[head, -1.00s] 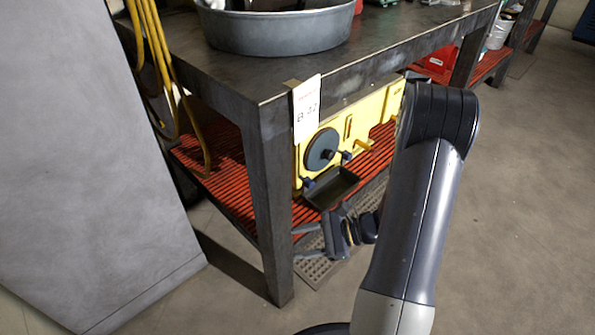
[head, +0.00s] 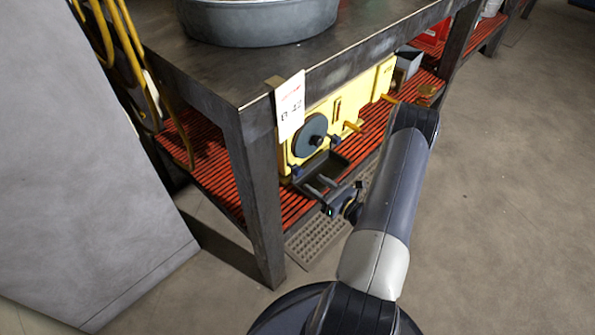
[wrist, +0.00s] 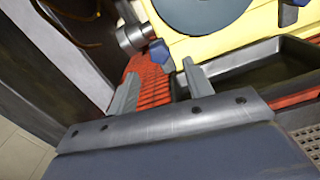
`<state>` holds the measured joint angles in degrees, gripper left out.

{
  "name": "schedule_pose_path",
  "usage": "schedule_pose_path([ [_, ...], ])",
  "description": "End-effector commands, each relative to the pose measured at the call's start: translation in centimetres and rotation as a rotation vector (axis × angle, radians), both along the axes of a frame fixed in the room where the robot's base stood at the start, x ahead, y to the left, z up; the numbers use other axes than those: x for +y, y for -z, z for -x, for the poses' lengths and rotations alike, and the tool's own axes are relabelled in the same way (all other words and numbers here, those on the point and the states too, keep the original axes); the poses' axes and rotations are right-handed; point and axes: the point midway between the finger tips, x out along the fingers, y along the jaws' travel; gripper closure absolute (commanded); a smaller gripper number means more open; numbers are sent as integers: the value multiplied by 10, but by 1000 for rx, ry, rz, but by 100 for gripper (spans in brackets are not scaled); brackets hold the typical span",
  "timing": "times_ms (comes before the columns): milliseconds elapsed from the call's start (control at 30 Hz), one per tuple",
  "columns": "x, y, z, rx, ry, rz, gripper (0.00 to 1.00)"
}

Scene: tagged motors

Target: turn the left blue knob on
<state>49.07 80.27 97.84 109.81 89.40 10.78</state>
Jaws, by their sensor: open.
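A yellow panel (head: 323,118) stands on the red slatted lower shelf, with a dark round disc (head: 309,135) on its front. The left blue knob (head: 297,171) is low on the panel's left; it also shows in the wrist view (wrist: 161,55). A second blue knob (head: 336,141) is to the right of the disc; part of it shows in the wrist view (wrist: 289,14). My gripper (head: 316,184) is open and empty, fingers towards the panel. In the wrist view, the left knob appears between and just beyond the fingertips (wrist: 160,72); contact is not visible.
A dark tray (head: 306,186) sits below the panel, close to my right finger (wrist: 190,78). The table leg (head: 260,205) stands left of my gripper. Yellow pegs (head: 353,127) stick out of the panel further right. The floor at right is clear.

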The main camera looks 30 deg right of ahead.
Motion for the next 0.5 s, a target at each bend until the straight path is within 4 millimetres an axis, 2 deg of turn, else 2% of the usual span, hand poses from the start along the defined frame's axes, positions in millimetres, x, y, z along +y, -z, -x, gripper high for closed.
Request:
schedule_pose_path([
  [300,22,1,-52,-2,-6,2,52],
  [500,28,0,-71,0,-4,2,52],
])
